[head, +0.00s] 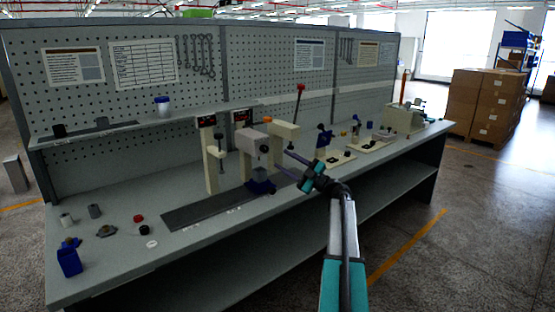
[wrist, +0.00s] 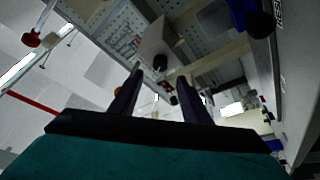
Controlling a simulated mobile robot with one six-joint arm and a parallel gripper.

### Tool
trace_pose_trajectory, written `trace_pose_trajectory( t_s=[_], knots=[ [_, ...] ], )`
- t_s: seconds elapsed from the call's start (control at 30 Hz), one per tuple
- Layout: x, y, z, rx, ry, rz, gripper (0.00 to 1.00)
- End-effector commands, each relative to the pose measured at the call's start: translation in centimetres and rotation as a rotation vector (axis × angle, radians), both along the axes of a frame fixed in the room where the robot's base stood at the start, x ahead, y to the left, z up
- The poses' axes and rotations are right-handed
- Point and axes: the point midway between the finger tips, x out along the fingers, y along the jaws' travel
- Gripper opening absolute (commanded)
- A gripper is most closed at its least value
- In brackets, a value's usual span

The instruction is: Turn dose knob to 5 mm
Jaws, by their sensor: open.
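A grey box-shaped head (head: 254,139) sits on a cream stand in the middle of the bench. A small dark round knob (head: 264,150) is on its front, probably the dose knob; its scale is too small to read. In the wrist view a dark knob (wrist: 160,62) on a grey box shows just beyond the fingertips. My gripper (head: 283,161) is in front and to the right of the head, fingers pointing at it. It is open and empty, apart from the knob. In the wrist view the two dark fingers (wrist: 160,76) are spread.
A blue block (head: 261,186) stands below the head on a dark strip (head: 205,207). A red-tipped lever (head: 299,90) rises behind. A cream column (head: 211,160) stands to the left. Small parts lie at the bench's left end. Floor in front is free.

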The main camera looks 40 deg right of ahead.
Motion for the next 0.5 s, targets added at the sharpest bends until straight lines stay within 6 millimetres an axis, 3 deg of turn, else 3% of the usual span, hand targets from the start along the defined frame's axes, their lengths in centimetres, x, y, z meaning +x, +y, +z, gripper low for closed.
trace_pose_trajectory(
  t_s=[0.23,0.5],
  knots=[
    [-3.6,-1.1,-1.1,-0.001,0.001,-0.002,0.43],
    [-5.1,-1.6,-1.5,-0.001,0.000,0.000,0.43]
  ],
)
